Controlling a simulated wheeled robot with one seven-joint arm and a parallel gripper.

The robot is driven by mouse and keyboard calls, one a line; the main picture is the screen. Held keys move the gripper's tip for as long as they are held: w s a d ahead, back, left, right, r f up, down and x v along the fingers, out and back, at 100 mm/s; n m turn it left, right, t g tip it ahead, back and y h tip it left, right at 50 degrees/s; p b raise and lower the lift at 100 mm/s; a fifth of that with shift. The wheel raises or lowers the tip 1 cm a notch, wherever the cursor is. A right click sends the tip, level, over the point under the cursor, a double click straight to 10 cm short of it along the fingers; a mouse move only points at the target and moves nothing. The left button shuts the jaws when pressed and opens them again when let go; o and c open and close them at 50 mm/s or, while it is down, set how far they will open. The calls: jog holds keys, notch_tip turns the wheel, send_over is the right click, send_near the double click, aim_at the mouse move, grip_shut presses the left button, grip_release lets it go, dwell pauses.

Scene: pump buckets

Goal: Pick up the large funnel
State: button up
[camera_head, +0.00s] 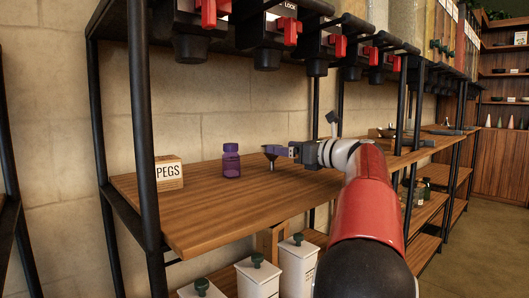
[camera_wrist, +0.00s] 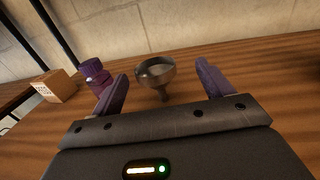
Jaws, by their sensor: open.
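A metal funnel (camera_wrist: 156,73) stands on the wooden shelf, its wide cup up and its narrow stem down. In the head view the funnel (camera_head: 271,154) shows small and dark just left of my gripper (camera_head: 283,150), which partly covers it. In the wrist view my gripper (camera_wrist: 160,90) has its two purple fingers spread wide, one on each side of the funnel. The funnel is in the gap, near the fingertip line. No contact between fingers and funnel can be seen. My gripper is open and empty.
A purple bottle (camera_head: 231,161) stands left of the funnel, near my left finger in the wrist view. A box marked PEGS (camera_head: 168,172) sits farther left. Black posts (camera_head: 142,120) frame the shelf (camera_head: 215,210). Dispensers with red levers (camera_head: 292,32) hang above. White containers (camera_head: 258,277) stand below.

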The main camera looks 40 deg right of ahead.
jog(key=x, duration=0.6)
jog(key=shift+w+a+b, duration=0.1)
jog(key=shift+a+b, duration=0.2)
jog(key=shift+a, duration=0.15)
jog(key=c, duration=1.1)
jog(key=shift+o, duration=0.2)
jog(key=shift+r, duration=0.1)
